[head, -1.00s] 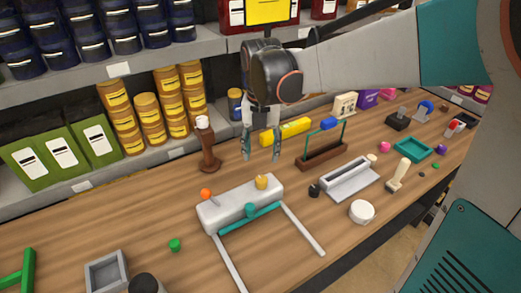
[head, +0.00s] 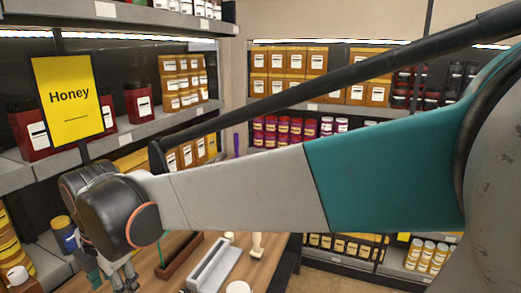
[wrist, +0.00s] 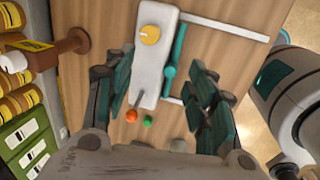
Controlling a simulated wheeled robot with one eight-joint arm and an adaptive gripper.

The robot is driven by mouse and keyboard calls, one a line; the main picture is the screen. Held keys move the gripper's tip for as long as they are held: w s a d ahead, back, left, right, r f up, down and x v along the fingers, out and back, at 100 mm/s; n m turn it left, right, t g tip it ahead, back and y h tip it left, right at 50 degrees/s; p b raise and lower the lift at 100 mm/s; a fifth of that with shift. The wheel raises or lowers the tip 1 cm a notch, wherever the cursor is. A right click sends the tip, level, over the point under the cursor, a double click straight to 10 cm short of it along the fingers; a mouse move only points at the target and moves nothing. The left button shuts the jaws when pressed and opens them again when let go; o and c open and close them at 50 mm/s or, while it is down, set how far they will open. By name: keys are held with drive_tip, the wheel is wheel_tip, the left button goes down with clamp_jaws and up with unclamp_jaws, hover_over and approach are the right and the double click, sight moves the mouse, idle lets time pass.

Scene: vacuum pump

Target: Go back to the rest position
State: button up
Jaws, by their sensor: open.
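My gripper (wrist: 161,68) is open and empty in the wrist view, with its dark green fingers spread apart above the wooden bench. An orange ball (wrist: 131,116) and a green piece (wrist: 148,122) lie near the pump's end. In the head view my gripper (head: 112,282) is at the lower left, partly cut off by the picture's edge. The pump is out of the head view.
The wooden bench (head: 172,284) holds a grey tray (head: 214,264), a brown rack (head: 181,255) and a cream stamp-like piece (head: 257,245). Shelves of jars stand behind, with a yellow Honey sign (head: 68,97). A brown peg-like piece (wrist: 70,44) lies left in the wrist view.

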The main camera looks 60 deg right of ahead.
drive_tip(key=s+f+m+t, duration=0.1)
drive_tip(key=s+m+t, duration=0.3)
drive_tip(key=s+m, duration=0.5)
drive_tip(key=m, duration=1)
drive_tip(key=shift+s+f+m+t, duration=0.3)
drive_tip(key=shift+m, duration=0.1)
